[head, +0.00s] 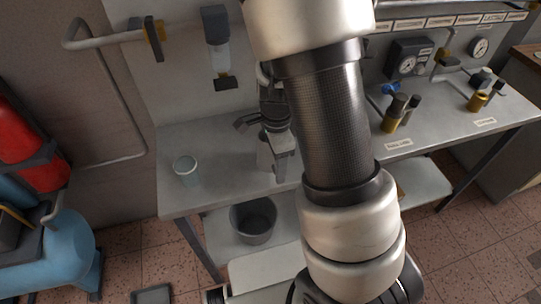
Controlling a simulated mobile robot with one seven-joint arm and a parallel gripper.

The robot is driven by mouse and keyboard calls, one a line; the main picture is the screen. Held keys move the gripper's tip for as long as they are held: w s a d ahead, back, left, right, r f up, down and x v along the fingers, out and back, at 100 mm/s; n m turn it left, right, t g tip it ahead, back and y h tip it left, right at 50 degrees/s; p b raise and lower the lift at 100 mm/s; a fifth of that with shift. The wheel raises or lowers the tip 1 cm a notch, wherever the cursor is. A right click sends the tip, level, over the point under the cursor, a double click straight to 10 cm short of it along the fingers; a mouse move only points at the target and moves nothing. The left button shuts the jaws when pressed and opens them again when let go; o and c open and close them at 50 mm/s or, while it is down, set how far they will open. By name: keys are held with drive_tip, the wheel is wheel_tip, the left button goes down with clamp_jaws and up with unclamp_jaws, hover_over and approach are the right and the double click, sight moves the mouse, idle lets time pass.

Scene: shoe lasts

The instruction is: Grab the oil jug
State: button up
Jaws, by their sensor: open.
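What looks like the oil jug (264,155) stands upright on the grey bench top, near its front edge and left of my arm. It has a pale grey body, and a dark spout-like part juts left at its top. My gripper (278,127) hangs down over it from behind my raised arm. It is open. The dark wrist and fingers overlap the jug in this view, so I cannot tell whether the fingers touch it or are around it. Part of this area is hidden by my arm.
A pale cup (186,172) stands on the bench (215,145) left of the jug. A dark bucket (254,222) is on the lower shelf. Gauges (407,65) and brass-based fittings (393,115) are at the right. A wall dispenser (217,45) hangs behind. The bench's left end is mostly clear.

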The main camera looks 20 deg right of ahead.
drive_tip(key=c, duration=1.4)
drive_tip(key=shift+r, duration=0.1)
drive_tip(key=shift+r+p, duration=1.2)
drive_tip(key=shift+r, duration=3.65)
